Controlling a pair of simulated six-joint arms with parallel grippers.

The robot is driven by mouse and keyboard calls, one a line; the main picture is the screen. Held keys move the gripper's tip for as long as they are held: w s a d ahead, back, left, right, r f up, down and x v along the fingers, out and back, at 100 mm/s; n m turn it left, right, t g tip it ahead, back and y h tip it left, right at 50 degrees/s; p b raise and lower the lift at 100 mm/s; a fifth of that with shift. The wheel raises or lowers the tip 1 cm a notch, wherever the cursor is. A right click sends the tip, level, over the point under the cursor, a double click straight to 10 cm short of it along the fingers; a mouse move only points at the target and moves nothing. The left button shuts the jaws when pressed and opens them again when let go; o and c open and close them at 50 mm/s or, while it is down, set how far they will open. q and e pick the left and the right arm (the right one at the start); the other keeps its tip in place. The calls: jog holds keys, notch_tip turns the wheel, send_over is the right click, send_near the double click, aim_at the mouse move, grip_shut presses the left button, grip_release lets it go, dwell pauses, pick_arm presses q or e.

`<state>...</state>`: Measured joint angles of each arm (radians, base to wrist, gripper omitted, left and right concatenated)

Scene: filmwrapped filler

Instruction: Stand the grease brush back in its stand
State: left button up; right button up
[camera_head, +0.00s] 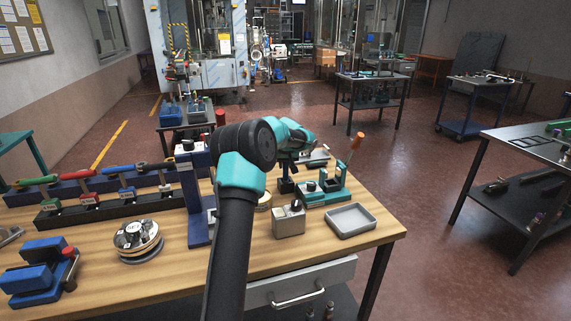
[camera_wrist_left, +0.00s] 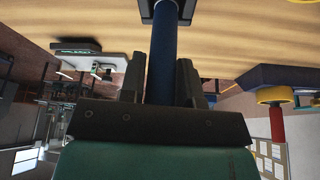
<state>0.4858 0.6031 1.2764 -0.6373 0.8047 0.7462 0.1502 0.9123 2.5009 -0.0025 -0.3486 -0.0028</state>
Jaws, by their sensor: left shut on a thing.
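My left gripper (camera_wrist_left: 160,85) is shut on a dark blue, round handle, taken to be the grease brush (camera_wrist_left: 163,65). The handle runs from between the fingers towards the table, with a pale and dark part at its far end. In the head view my left gripper (camera_head: 287,160) is mostly hidden behind its own wrist, over the back of the table. A dark piece (camera_head: 286,186) shows just below it. A small grey block (camera_head: 289,222) with dark parts on top stands in front; I cannot tell whether it is the brush's stand. My right gripper is not in view.
A grey tray (camera_head: 351,220) lies near the table's right edge, before a teal fixture (camera_head: 326,193) with an orange-topped lever. A tall blue post (camera_head: 191,205) and a round tin (camera_head: 138,240) stand left of my arm. Tool racks (camera_head: 110,207) line the left side.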

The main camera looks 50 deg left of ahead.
pick_arm(q)
jog(key=o, duration=0.9)
jog(key=shift+o, duration=0.2)
jog(key=v, duration=1.2)
jog(key=shift+r, duration=0.1)
